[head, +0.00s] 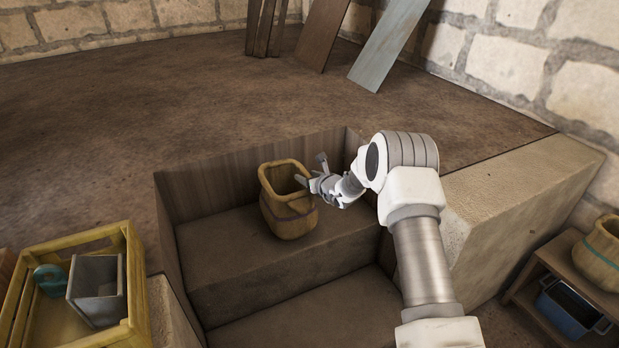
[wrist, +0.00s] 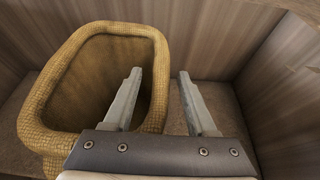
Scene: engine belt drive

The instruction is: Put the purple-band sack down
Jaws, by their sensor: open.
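The purple-band sack (head: 282,218) is a yellow woven sack with an open top and a dull dark purplish band around its body. It stands upright on the step inside the wood-lined pit. In the wrist view the sack (wrist: 38,125) fills the left side, its mouth open and its inside dark. My gripper (head: 312,176) is at its right rim, jaws open. In the wrist view my gripper (wrist: 159,74) has its left finger over the sack's mouth and its right finger outside, with the right wall between them. Contact with the fingers cannot be told.
The pit step (head: 225,255) has bare room around the sack; a lower step lies in front. A yellow crate (head: 70,243) with a grey bin (head: 97,288) and a teal object stands at left. Another sack (head: 601,252) sits on a shelf at right, above a blue tub (head: 569,312).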

